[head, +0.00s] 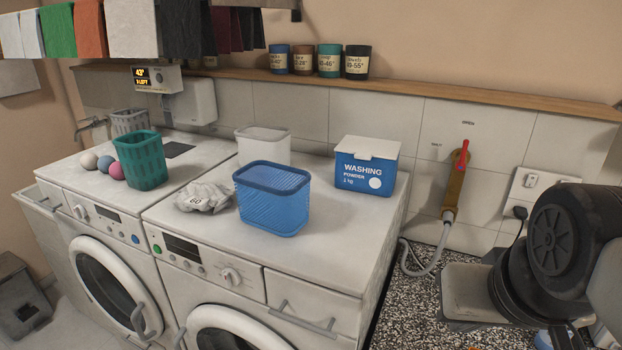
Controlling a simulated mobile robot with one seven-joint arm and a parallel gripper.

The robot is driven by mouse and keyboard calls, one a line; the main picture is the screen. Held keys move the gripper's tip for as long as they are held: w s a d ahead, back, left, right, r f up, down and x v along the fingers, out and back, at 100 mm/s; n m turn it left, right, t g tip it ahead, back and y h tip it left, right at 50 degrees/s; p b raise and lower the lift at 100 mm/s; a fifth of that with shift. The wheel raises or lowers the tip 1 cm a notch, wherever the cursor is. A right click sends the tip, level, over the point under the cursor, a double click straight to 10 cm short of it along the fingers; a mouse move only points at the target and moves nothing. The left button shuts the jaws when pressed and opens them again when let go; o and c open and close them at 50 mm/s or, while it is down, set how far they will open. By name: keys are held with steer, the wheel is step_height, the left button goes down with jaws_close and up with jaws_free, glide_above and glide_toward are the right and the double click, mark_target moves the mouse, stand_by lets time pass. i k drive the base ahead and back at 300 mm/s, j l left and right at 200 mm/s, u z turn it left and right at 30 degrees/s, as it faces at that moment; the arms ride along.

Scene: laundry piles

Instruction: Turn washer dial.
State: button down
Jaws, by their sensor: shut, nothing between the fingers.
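Two white washing machines stand side by side. The right washer (345,262) has a white round dial (231,276) on its front panel, with a dark display (181,247) and a green button to the dial's left. The left washer (78,182) has a similar dial (80,212) at the left end of its panel. The pointer settings on both dials are too small to read. Nothing touches either dial. My gripper is not visible; only dark, rounded parts that look like my arm show at the right edge, well away from the dials.
On the washers stand a blue basket (272,202), a green basket (142,160), a washing powder box (366,170), a crumpled grey cloth (204,197) and several balls. A red-handled valve (460,155) with a hose is on the wall. The space before the right washer's dial looks clear.

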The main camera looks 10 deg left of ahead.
mark_target(231, 277)
steer(key=l+u, duration=0.1)
steer(key=u, duration=0.4)
steer(key=k+u, duration=0.1)
steer(key=u, duration=0.4)
steer(key=k+u, duration=0.1)
steer(key=u, duration=0.4)
steer(key=i+j+u, duration=0.1)
steer(key=j, duration=0.3)
steer(key=i+j, duration=0.2)
steer(key=j, duration=0.15)
steer(key=i+j+u, duration=0.15)
steer(key=j, duration=0.2)
